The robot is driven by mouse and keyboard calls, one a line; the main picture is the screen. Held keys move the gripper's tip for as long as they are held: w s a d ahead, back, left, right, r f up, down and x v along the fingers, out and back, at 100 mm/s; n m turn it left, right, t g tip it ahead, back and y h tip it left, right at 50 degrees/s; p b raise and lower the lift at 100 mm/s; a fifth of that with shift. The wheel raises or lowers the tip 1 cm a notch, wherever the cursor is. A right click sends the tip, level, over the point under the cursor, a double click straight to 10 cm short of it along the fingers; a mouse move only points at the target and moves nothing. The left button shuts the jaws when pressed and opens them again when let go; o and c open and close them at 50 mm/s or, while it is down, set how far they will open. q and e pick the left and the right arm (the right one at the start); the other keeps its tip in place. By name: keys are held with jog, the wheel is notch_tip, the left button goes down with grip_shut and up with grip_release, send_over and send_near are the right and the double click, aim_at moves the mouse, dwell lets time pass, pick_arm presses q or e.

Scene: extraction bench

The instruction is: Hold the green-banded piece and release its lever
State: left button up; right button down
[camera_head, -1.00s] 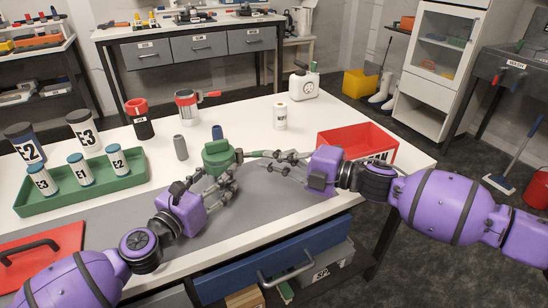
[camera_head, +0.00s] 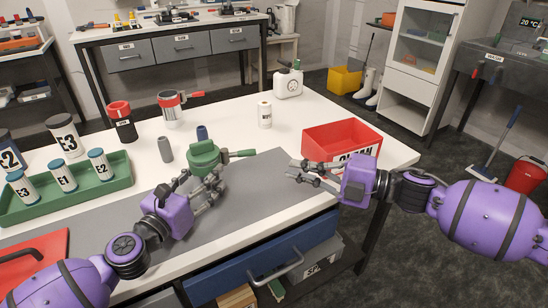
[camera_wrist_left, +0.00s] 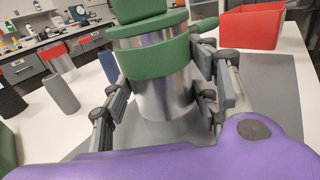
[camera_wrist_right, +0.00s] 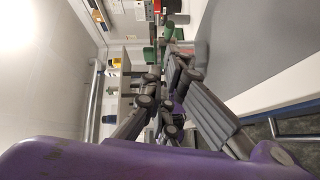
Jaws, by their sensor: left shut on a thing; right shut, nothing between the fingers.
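The green-banded piece (camera_head: 205,153) is a metal cylinder with a green band and green top. Its green lever (camera_head: 242,153) sticks out to the right in the head view, roughly level. My left gripper (camera_head: 208,182) is shut around its metal body, seen closely in the left wrist view (camera_wrist_left: 165,85). The piece looks upright over the grey mat; I cannot tell whether its base touches. My right gripper (camera_head: 300,172) is shut and empty, well right of the lever and apart from it. Its fingers also show in the right wrist view (camera_wrist_right: 165,90).
A red bin (camera_head: 340,140) stands just behind my right gripper. A red-banded cup with a lever (camera_head: 172,109), a grey cylinder (camera_head: 166,149) and a blue one (camera_head: 202,133) stand behind the piece. A green tray (camera_head: 110,187) of labelled containers lies left. Grey mat (camera_head: 262,185) is bare between the grippers.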

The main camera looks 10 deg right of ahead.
aim_at(238, 154)
jog(key=s+a+f+m, duration=0.1)
jog(key=a, duration=0.2)
jog(key=s+a+f+m, duration=0.1)
jog(key=a, duration=0.2)
jog(key=s+a+f+t+y, duration=0.1)
jog(key=a, duration=0.2)
jog(key=shift+s+m, duration=0.4)
jog(key=s+a+r+m+t+h, duration=0.45)
jog(key=a+m+t, duration=0.4)
jog(key=m, duration=0.45)
jog(key=d+m+t+h, duration=0.2)
jog(key=d+m+h, duration=0.6)
jog(key=m+h, duration=0.25)
jog(key=w+a, duration=0.1)
jog(key=w, duration=1.2)
jog(key=shift+a+f+y, duration=0.15)
jog(key=shift+a+y, duration=0.05)
jog(key=shift+y, duration=0.1)
